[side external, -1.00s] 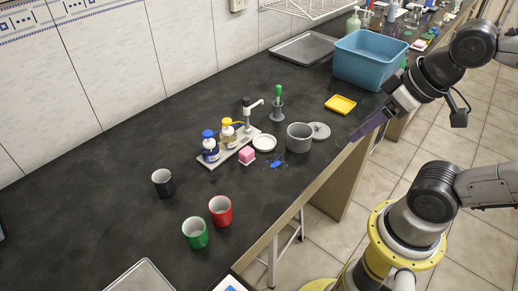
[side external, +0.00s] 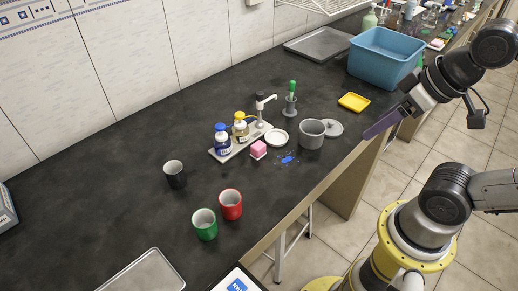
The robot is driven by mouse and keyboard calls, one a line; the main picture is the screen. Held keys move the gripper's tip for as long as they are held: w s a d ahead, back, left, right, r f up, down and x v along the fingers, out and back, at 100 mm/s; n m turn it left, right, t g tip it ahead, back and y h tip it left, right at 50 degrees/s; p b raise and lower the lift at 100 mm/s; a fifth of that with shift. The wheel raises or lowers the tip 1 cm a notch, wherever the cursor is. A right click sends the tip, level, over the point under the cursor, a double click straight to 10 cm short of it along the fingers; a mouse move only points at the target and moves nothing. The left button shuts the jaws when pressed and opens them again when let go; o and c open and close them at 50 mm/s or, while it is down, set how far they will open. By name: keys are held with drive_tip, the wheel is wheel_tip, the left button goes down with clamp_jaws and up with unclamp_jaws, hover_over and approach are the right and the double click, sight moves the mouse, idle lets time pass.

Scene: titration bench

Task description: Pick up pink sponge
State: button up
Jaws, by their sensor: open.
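The pink sponge (side external: 258,148) is a small block on the dark bench. It sits on a small white piece in front of the tray with the bottles. My gripper (side external: 378,126) has long purple fingers and is over the front edge of the bench, to the right of the sponge and well apart from it. It is open, and I see nothing between its fingers.
A grey pot (side external: 311,134), a white dish (side external: 276,138) and a blue spill (side external: 287,160) are near the sponge. The bottle tray (side external: 226,154) stands behind it. Red (side external: 231,205), green (side external: 205,225) and black (side external: 174,174) cups stand to the left.

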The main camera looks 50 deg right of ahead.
drive_tip(key=shift+o, duration=0.7)
